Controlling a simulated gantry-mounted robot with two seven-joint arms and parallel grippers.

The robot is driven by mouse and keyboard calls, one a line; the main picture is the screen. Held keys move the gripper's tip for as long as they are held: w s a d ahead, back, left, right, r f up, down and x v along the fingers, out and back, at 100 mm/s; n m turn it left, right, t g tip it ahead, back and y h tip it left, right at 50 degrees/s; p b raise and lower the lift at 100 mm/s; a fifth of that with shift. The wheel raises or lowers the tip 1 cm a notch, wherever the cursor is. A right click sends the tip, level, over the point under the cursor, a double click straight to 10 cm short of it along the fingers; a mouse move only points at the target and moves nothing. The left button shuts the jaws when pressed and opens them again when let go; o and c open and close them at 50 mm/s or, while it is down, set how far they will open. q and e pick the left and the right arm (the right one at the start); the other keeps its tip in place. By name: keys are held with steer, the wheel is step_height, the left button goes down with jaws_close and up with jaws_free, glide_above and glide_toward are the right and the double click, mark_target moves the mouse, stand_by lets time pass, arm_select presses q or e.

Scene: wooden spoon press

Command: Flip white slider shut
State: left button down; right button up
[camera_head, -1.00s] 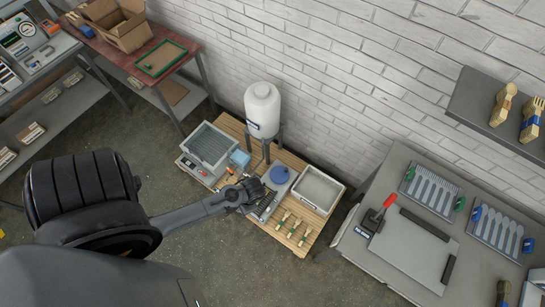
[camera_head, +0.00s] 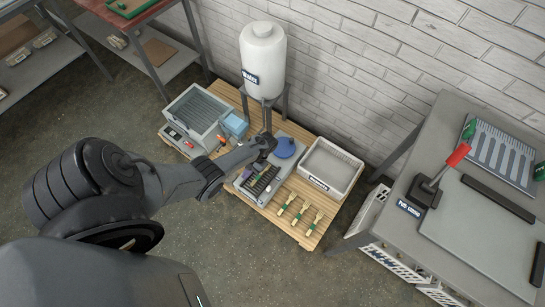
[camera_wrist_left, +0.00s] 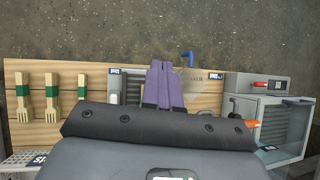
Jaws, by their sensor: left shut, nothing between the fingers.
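My left gripper (camera_head: 262,146) reaches in from the left over the small press unit on the wooden pallet. In the left wrist view its purple-grey fingers (camera_wrist_left: 163,86) are together, with nothing between them. The press unit (camera_head: 246,187) is grey with a row of dark slots and a blue round part (camera_head: 286,148) at its back right. The gripper hides part of the unit. I cannot make out the white slider with certainty. A small pale knob (camera_wrist_left: 113,98) shows left of the fingers in the left wrist view. My right gripper is out of view.
On the pallet (camera_head: 300,238) stand a grey ribbed bin (camera_head: 197,108), a white tray (camera_head: 332,166) and several green-banded wooden forks (camera_head: 300,210). A white water tank (camera_head: 263,60) stands behind. A grey table with a red-handled stamp (camera_head: 430,185) is at right.

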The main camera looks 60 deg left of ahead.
arm_select(q)
steer(key=w+f+t+h+b, duration=0.1)
steer(key=w+f+b, duration=0.9)
steer(key=b, duration=0.2)
steer(key=t+b, duration=0.2)
steer(key=b, duration=0.4)
glide_toward(272, 184)
steer(key=f+b, duration=0.1)
steer(key=b, duration=0.1)
steer(key=f+b, duration=0.2)
steer(key=b, duration=0.1)
steer(key=shift+w+a+f+n+b, duration=0.15)
steer(key=shift+w+f+n+b, duration=0.2)
steer(key=shift+w+f+n, duration=0.05)
steer(key=shift+s+d+r+p, duration=0.15)
steer(key=shift+s+p, duration=0.1)
steer(key=shift+s, duration=0.15)
steer(key=shift+s+d+f+p, duration=0.1)
steer(key=shift+s+d+p, duration=0.1)
steer(key=shift+s, duration=0.2)
steer(key=shift+s+d+r, duration=0.1)
steer(key=shift+s+d, duration=0.05)
steer(key=shift+s, duration=0.2)
steer(key=shift+s+d, duration=0.35)
steer(key=shift+s, duration=0.45)
